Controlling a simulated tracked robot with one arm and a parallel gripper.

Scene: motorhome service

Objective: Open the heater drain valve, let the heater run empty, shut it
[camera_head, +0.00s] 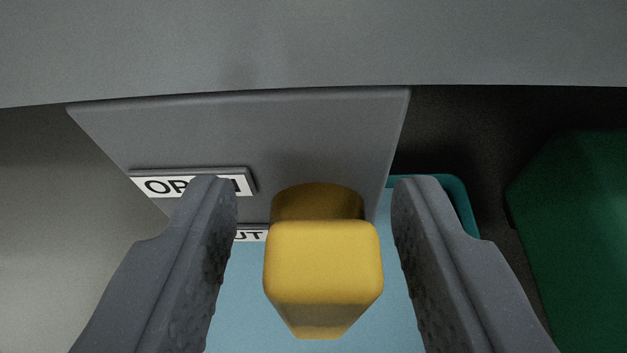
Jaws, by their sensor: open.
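A yellow valve handle (323,262) sticks out toward the camera from the lower part of a grey panel (300,130). My gripper (316,195) is open, with one finger on each side of the handle and a visible gap on both sides. A white label (160,186) to the left of the handle reads "OP...", its rest covered by my left finger. A second label (252,235) below it shows "UT", the rest hidden behind my finger and the handle. No running water shows.
A blue tray with a teal rim (456,196) lies below the panel. A dark green box-shaped object (575,220) stands at the right. A grey surface (300,45) spans the top of the view. Plain floor (50,230) shows at the left.

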